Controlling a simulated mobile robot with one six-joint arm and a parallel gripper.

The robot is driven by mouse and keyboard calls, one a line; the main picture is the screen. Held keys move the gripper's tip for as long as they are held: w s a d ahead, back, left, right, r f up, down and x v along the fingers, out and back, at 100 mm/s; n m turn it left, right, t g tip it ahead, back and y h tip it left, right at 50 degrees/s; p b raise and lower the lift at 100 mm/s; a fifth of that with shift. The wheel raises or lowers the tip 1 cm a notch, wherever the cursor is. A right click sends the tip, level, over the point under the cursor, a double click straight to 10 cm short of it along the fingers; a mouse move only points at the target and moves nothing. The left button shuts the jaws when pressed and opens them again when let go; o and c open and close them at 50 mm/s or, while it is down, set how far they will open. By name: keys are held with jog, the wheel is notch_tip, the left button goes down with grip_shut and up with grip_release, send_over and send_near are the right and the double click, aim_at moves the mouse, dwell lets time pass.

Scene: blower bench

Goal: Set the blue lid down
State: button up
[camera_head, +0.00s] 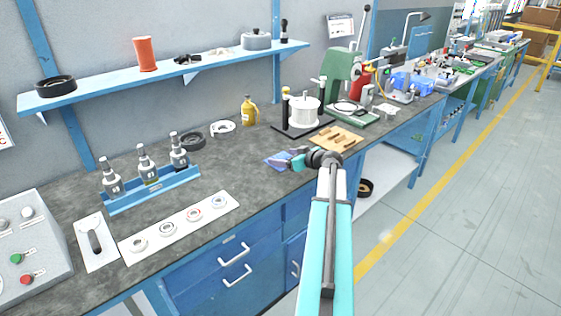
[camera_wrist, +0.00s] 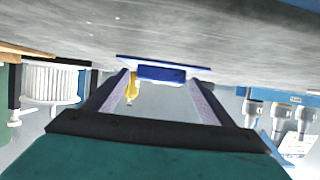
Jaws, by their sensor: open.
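The blue lid (camera_head: 272,163) lies flat on the dark bench top (camera_head: 232,172), near its front edge and left of my gripper. In the wrist view, which looks upside down, the lid (camera_wrist: 125,60) is a thin plate with a darker blue block-shaped handle (camera_wrist: 162,73). The handle points away from the bench surface. My gripper (camera_head: 291,160) is open, low over the bench. In the wrist view its two fingers (camera_wrist: 161,80) stand either side of the handle, apart from it. Part of the lid is hidden by the gripper in the head view.
A wooden board (camera_head: 337,138) lies right of my gripper, with a white spool stand (camera_head: 304,113) behind. A yellow bottle (camera_head: 249,110) stands at the back. A blue rack (camera_head: 152,188) with several bottles and a white strip (camera_head: 180,228) of rings are left. Bare bench lies between.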

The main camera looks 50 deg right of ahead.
aim_at(285, 158)
jog(key=c, duration=1.3)
jog(key=shift+r, duration=0.1)
jog(key=shift+r+b, duration=0.3)
jog(key=shift+r, duration=1.15)
jog(key=shift+s+a+r, duration=0.15)
jog(key=shift+r, duration=0.1)
jog(key=s+a, duration=0.2)
jog(key=s+a+b, duration=0.1)
jog(key=s+a, duration=0.1)
jog(key=s, duration=0.1)
jog(key=s+a+b, duration=0.1)
jog(key=s+a, duration=0.2)
jog(key=shift+a+r, duration=0.1)
jog(key=shift+r, duration=0.25)
jog(key=shift+b, duration=0.95)
jog(key=shift+s+a+b, duration=0.1)
jog(key=shift+b, duration=0.25)
